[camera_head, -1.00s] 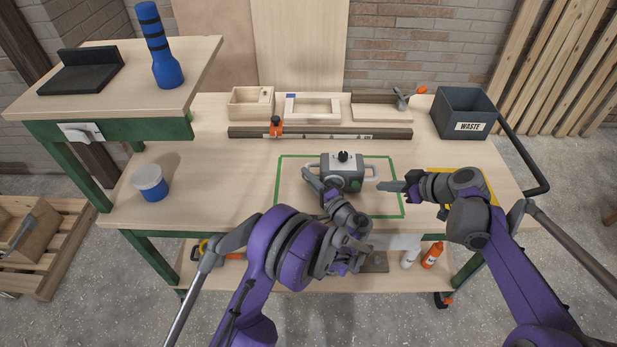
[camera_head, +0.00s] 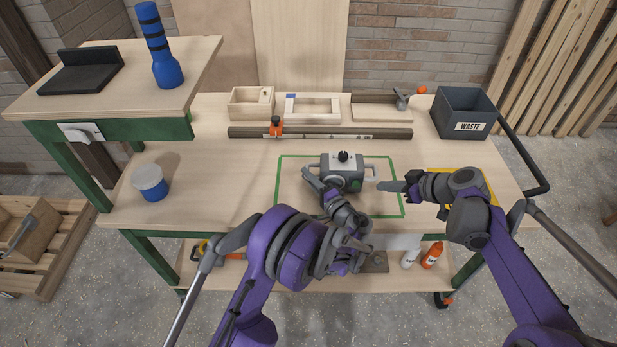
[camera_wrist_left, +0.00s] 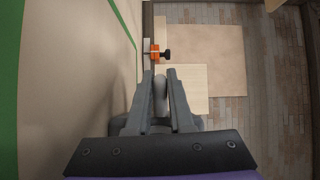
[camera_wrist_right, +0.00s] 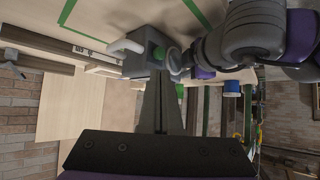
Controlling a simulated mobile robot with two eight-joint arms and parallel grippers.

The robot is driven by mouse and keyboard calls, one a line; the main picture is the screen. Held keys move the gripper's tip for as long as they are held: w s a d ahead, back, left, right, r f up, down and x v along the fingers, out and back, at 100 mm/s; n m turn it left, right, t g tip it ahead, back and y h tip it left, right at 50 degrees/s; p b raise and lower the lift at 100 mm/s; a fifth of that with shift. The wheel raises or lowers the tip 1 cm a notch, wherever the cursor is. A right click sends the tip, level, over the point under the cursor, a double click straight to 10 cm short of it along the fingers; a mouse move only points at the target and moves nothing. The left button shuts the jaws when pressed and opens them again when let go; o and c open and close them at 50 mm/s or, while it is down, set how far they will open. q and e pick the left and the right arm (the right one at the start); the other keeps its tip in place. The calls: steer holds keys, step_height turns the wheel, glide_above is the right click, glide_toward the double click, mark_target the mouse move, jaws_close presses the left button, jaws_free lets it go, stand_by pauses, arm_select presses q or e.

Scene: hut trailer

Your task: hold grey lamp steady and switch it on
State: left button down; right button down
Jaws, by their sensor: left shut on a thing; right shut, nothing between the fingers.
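The grey lamp (camera_head: 349,163) stands upright on the bench inside a green outline, with a black knob on top and a pale handle on each side. A green button (camera_wrist_right: 159,53) shows on its side in the right wrist view. My left gripper (camera_head: 309,176) is at the lamp's left side; in the left wrist view its fingers are shut on a pale handle bar (camera_wrist_left: 160,96). My arm partly hides the lamp's front. My right gripper (camera_head: 381,186) is shut and empty, just right of the lamp, its tips pointing left and apart from the lamp.
Behind the lamp lie a long rail (camera_head: 330,132) with an orange clamp and wooden frames (camera_head: 312,108). A waste bin (camera_head: 465,113) stands back right. A blue tub with a white lid (camera_head: 150,182) stands left. Bench surface left of the lamp is clear.

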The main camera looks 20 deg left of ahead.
mark_target(356, 185)
stand_by(0.8)
steer(key=s+r+n+h, duration=0.1)
steer(key=n, duration=0.1)
steer(key=s+n+h, duration=0.1)
steer(key=s+n, duration=0.1)
steer(key=n, duration=0.1)
steer(key=s+r+n+h, duration=0.1)
steer(key=s+n, duration=0.1)
steer(key=shift+s+d+r+n, duration=0.15)
steer(key=shift+d+r+n, duration=0.15)
steer(key=shift+f, duration=0.1)
steer(key=x, duration=0.9)
steer(key=shift+s, duration=0.15)
steer(key=w, duration=0.1)
steer(key=w+a+f, duration=0.1)
steer(key=w, duration=0.1)
steer(key=shift+a, duration=0.2)
steer(key=shift+w+a+r, duration=0.1)
steer(key=shift+w+a, duration=0.1)
steer(key=shift+w, duration=0.35)
